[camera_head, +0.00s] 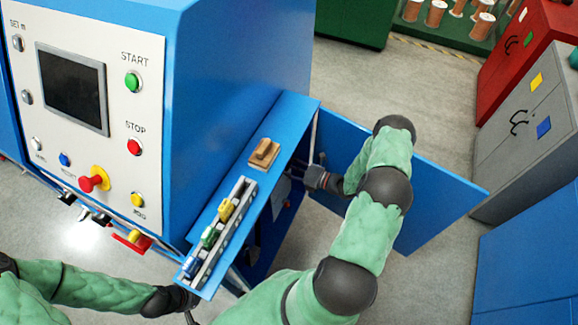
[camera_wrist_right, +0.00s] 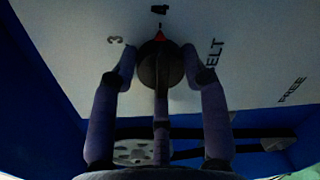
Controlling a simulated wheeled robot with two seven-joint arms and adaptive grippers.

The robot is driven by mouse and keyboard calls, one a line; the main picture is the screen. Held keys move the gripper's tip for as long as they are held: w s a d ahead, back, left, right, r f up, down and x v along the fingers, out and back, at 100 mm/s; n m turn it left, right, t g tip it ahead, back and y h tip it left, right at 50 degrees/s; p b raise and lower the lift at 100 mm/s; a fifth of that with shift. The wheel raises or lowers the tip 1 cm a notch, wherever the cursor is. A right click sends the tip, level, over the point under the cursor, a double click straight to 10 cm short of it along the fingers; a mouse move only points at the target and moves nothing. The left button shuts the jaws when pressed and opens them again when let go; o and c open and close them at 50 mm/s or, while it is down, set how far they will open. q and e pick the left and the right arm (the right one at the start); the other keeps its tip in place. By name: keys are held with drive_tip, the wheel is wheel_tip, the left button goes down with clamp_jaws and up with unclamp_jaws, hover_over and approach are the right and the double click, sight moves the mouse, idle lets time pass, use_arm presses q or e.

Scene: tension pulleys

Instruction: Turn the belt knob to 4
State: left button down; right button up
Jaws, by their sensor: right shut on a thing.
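The belt knob (camera_wrist_right: 152,68) is a round dark dial on a pale panel (camera_wrist_right: 80,60) in the right wrist view. Its red pointer faces up toward the numeral 4 (camera_wrist_right: 159,9). A 3 (camera_wrist_right: 115,41) is printed to the left, and lettering ending in "ELT" (camera_wrist_right: 215,52) to the right. My right gripper (camera_wrist_right: 161,66) has its fingers on both sides of the knob and is shut on it. In the head view the right gripper (camera_head: 313,178) reaches inside the open blue cabinet, and the knob is hidden. My left gripper (camera_head: 180,302) is low at the left; its fingers are unclear.
A blue door (camera_head: 440,205) stands open beyond my right arm. A blue shelf (camera_head: 232,210) beside the cabinet opening carries a tray of coloured items and a wooden block (camera_head: 264,152). Below the knob, the wrist view shows a pale pulley (camera_wrist_right: 140,152) and dark belt.

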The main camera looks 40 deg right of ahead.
drive_tip(key=shift+s+a+f, duration=0.1)
drive_tip(key=shift+a+f, duration=0.05)
drive_tip(key=shift+f, duration=0.05)
drive_tip(key=o, duration=1.1)
drive_tip(key=shift+o, duration=0.2)
drive_tip(key=shift+r, duration=0.1)
drive_tip(key=v, duration=1.2)
